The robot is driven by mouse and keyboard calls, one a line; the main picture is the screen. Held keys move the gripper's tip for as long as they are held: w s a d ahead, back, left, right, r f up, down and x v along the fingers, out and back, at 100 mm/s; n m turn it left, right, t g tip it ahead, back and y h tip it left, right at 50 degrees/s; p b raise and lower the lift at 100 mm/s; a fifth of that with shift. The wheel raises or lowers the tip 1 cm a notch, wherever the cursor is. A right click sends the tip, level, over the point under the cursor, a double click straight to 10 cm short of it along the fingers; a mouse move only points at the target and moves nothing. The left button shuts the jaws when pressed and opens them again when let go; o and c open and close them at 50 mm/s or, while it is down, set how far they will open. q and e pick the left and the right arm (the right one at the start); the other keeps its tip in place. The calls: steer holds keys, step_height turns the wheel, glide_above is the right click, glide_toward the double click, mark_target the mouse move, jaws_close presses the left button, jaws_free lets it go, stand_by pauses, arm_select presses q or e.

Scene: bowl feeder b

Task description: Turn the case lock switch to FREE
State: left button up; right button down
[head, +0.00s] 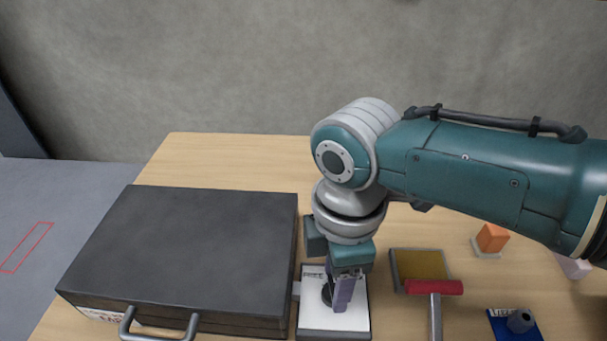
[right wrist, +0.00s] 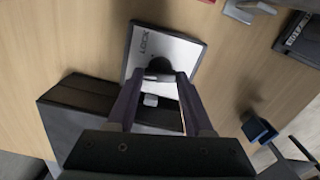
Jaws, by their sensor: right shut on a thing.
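The dark grey case (head: 200,250) lies shut on the table at the left, with a grey handle (head: 160,328) at its front edge. The lock switch is a white plate (head: 349,321) with a dark border, right of the case. Its black knob (head: 326,294) is partly hidden by my gripper. My right gripper (head: 341,303) points down at the plate and is shut on the knob. In the right wrist view the fingers (right wrist: 158,78) sit at the black knob (right wrist: 160,64) over the white plate (right wrist: 190,55). The knob's exact pointing direction is hidden. My left gripper is not in view.
Right of the plate are a yellow-topped tray (head: 421,264), a red-headed tool (head: 433,287), an orange block (head: 492,238) and a blue plate with a knob (head: 519,322). A dark green block (head: 314,242) stands behind the switch. The table behind the case is bare.

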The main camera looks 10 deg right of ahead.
steer(key=n, duration=0.5)
steer(key=shift+n, duration=0.8)
steer(key=shift+c, duration=1.4)
jaws_free()
